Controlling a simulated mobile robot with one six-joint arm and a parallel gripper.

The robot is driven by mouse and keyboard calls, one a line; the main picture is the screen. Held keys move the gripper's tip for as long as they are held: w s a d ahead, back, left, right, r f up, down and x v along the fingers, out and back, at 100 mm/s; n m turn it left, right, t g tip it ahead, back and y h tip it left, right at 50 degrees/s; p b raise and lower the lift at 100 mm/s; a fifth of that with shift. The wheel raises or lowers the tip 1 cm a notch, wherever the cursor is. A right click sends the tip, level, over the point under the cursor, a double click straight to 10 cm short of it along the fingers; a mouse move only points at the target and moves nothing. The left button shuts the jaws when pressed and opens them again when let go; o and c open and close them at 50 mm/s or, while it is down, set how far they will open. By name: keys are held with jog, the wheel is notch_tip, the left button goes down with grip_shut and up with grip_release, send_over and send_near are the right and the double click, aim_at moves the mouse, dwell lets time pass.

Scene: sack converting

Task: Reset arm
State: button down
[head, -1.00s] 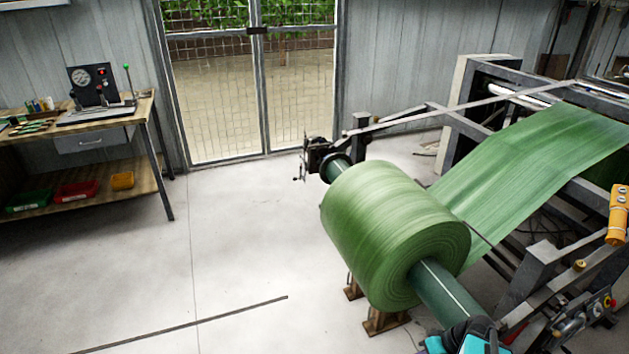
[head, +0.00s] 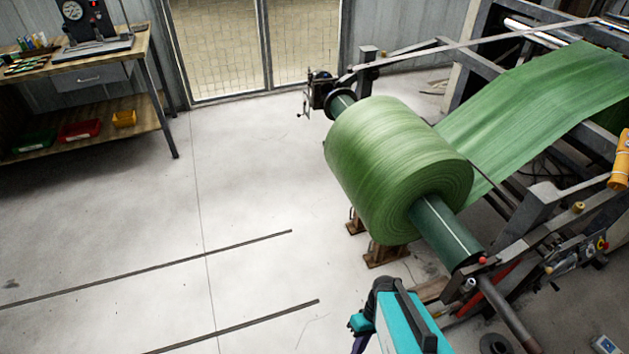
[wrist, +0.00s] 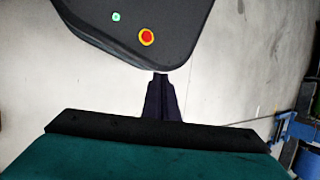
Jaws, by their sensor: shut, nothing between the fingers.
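My gripper (wrist: 161,82) shows in the wrist view, its dark fingers closed together with nothing between them. Its tips lie close to the edge of a dark panel with a green and a red button, which fills the top of that view; I cannot tell whether they touch. In the head view my teal and black arm shows at the bottom, right of centre, in front of the roll stand. The fingertips are out of the head view.
A large green roll (head: 395,165) on a shaft feeds a green web (head: 535,100) into the machine frame at the right. A workbench (head: 85,75) with bins stands at the left. The floor between is clear, with dark strips.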

jog(key=s+d+f+m+h, duration=0.3)
jog(key=d+m, duration=0.1)
jog(key=shift+s+f+m, duration=0.2)
jog(key=shift+s+m, duration=0.05)
jog(key=shift+m, duration=0.05)
dwell(0.4)
jog(key=c, duration=1.8)
grip_release()
jog(key=shift+o, duration=0.2)
jog(key=shift+d, duration=0.15)
